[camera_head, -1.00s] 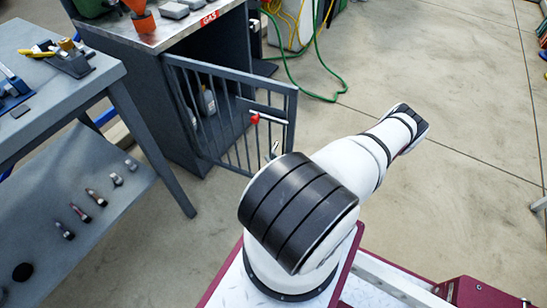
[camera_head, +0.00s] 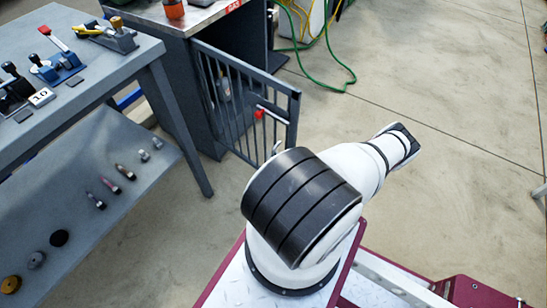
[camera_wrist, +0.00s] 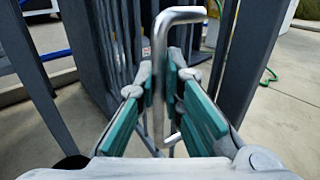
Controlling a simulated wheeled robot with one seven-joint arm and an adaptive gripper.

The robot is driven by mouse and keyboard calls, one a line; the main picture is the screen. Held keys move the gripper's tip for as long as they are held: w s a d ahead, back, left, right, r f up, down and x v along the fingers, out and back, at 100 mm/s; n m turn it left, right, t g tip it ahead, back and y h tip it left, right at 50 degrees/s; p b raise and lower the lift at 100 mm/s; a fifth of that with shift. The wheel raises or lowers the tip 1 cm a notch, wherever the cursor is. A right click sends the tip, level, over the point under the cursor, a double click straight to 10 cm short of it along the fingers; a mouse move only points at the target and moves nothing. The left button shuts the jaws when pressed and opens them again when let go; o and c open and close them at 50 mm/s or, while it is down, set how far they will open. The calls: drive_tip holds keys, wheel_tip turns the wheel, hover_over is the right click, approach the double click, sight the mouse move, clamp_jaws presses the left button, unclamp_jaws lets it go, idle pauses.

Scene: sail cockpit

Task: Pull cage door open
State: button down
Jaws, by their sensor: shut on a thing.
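The cage door (camera_head: 293,115) is a grey barred gate. It stands ajar, swung out from the front of the grey cabinet (camera_head: 170,75). A red-tipped latch (camera_head: 260,114) sits near its free edge. In the wrist view, the silver bent handle (camera_wrist: 159,70) runs upright between the teal pads of my gripper (camera_wrist: 161,88). The pads are closed around the handle. In the head view my arm hides the gripper.
A grey workbench (camera_head: 120,83) with clamps and tools stands at the left, with a lower shelf (camera_head: 85,245) holding several small parts. A green hose (camera_head: 330,86) lies behind the door. Bare concrete floor (camera_head: 470,90) is open at the right.

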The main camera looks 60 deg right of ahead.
drive_tip(key=c, duration=1.7)
unclamp_jaws()
drive_tip(key=shift+w, duration=0.1)
drive_tip(key=v, duration=1.2)
drive_tip(key=shift+a, duration=0.1)
